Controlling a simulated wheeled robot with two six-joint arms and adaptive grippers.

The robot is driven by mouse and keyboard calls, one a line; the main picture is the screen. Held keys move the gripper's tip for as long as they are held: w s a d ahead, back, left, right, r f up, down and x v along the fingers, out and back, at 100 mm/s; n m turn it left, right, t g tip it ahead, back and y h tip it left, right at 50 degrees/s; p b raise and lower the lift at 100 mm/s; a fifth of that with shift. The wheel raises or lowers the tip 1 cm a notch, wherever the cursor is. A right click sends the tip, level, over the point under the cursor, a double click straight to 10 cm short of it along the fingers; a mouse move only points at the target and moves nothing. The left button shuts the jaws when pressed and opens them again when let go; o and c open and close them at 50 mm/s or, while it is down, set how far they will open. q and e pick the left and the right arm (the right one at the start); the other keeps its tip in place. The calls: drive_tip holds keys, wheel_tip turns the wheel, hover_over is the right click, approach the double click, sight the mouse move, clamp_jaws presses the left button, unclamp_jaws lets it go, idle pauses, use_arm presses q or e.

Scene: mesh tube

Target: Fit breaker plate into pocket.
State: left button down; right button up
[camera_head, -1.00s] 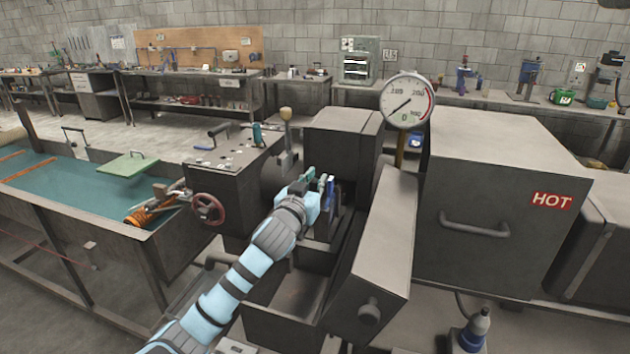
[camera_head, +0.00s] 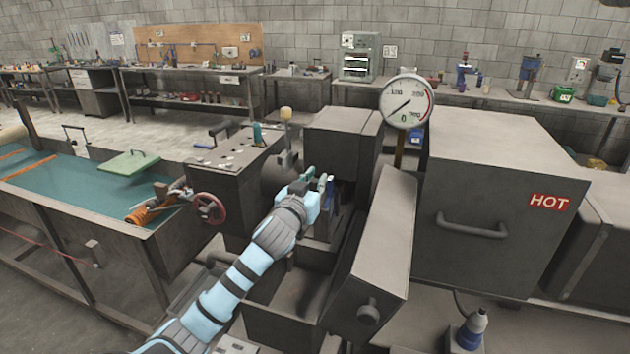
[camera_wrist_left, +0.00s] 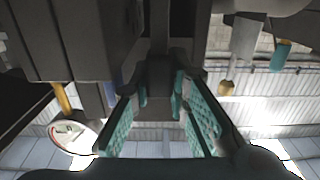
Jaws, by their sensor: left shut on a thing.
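My left gripper (camera_head: 322,186) reaches in from the left to the gap between the dark machine block with the handwheel (camera_head: 228,180) and the tilted grey housing (camera_head: 385,250). In the left wrist view its teal-padded fingers (camera_wrist_left: 160,90) are shut on a dark grey part (camera_wrist_left: 158,76) between the tips. I cannot tell whether this part is the breaker plate. The pocket is not clearly visible, and the gripper and machine walls hide much of the gap. My right gripper is not in view.
A large grey box marked HOT (camera_head: 490,190) stands at the right, with a round gauge (camera_head: 407,101) at its left. A red handwheel (camera_head: 208,208) and a teal-floored trough (camera_head: 80,190) are at the left. An open dark bin (camera_head: 275,322) lies below my gripper.

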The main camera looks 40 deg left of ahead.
sight(324, 206)
use_arm(q)
drive_tip(key=shift+r, duration=0.1)
idle(0.4)
drive_tip(key=shift+f+b, duration=1.2)
drive_tip(key=shift+f, duration=0.55)
drive_tip(key=shift+s+d+f+b, duration=0.2)
drive_tip(key=shift+f+b, duration=0.15)
drive_tip(key=shift+f, duration=0.05)
